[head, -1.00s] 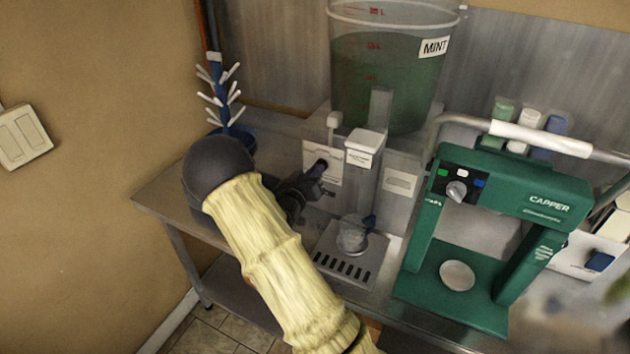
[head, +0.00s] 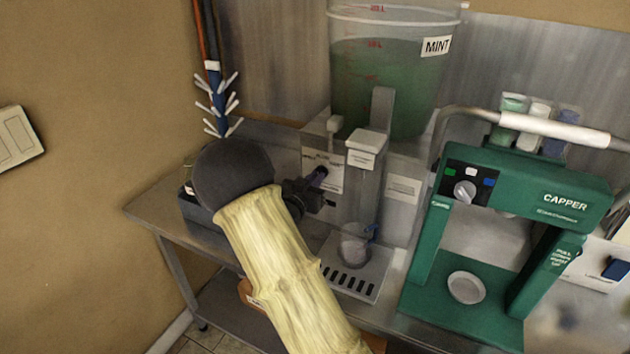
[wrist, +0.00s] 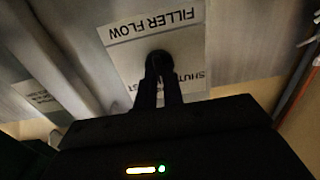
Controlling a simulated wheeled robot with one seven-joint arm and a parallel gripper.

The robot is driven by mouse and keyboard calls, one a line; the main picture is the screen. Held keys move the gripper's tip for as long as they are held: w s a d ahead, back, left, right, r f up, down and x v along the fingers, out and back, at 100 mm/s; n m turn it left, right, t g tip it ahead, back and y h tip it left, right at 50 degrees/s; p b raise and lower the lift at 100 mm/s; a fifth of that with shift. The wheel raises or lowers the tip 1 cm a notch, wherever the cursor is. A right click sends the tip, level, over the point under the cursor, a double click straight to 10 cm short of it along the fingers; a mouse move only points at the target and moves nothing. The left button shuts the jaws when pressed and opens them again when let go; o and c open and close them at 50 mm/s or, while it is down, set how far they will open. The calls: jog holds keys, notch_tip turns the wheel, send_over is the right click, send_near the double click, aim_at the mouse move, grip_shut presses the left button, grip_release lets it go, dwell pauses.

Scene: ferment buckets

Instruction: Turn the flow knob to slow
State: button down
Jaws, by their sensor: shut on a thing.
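The filler (head: 368,180) stands on the bench under a bucket of green liquid labelled MINT (head: 390,75). Its flow knob (head: 318,176) sits on a pale plate on the front, mostly hidden by my fingers. My gripper (head: 312,187) reaches it from the left and is shut on the knob. In the wrist view the plate (wrist: 150,35) shows upside down, reading "FILLER FLOW" and "SHUT", with more text covered. My fingertips (wrist: 160,65) close around the dark knob in that view. The knob's pointer setting cannot be made out.
A clear vessel (head: 355,243) with a blue part stands on the filler's drip tray (head: 352,280). The green capper (head: 510,210) stands close on the right. A bottle drying tree (head: 220,105) stands behind my arm on the left.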

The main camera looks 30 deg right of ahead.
jog(key=c, duration=1.5)
grip_release()
jog(key=b+v, duration=0.2)
jog(key=v, duration=1.5)
jog(key=shift+s+a, duration=0.2)
jog(key=shift+w+f, duration=0.1)
